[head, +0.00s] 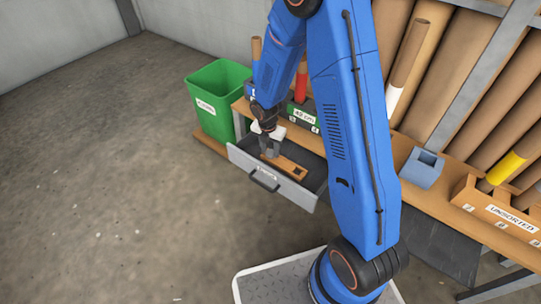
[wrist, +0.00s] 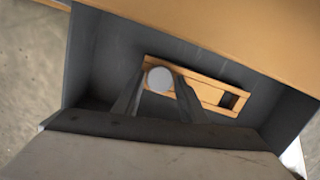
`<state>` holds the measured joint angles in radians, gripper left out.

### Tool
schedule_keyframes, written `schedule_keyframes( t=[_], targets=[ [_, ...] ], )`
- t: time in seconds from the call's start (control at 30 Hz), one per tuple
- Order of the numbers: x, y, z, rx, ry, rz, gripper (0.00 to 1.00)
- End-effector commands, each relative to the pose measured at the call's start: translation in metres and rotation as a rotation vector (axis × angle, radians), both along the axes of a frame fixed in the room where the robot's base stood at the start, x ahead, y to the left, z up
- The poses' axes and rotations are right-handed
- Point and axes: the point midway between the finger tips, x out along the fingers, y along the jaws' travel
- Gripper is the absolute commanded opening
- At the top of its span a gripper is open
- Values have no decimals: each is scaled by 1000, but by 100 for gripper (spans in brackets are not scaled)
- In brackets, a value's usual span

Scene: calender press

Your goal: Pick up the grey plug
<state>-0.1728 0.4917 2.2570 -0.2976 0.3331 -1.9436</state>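The grey plug (wrist: 160,79) shows as a pale round top in the wrist view. It stands at the left end of a wooden holder (wrist: 211,95) inside the open drawer. My gripper (wrist: 161,80) reaches down into the drawer with one finger on each side of the plug. The fingertips are very close to it, and I cannot tell whether they touch. In the head view, my gripper (head: 269,154) is over the left part of the wooden holder (head: 291,169) and largely hides the plug.
The drawer (head: 242,161) is pulled out below the wooden bench. Its walls (wrist: 85,60) surround my fingers, and the bench edge (wrist: 230,35) overhangs it. A green bin (head: 212,120) stands to the left.

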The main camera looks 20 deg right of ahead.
Motion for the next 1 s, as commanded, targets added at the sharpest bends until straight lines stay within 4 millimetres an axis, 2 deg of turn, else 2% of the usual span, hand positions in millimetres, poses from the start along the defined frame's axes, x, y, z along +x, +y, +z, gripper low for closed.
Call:
schedule_keyframes(
  t=[0.27, 0.4, 0.77, 0.87, 1.0],
  targets=[
    [0, -1, -6, 0, 0, 1, 38],
    [0, -1, -6, 0, 0, 1, 12],
    [0, -1, -5, 0, 0, 0, 12],
    [1, 0, 1, 1, -2, -1, 12],
    [1, 0, 19, 0, -3, 0, 12]
  ],
)
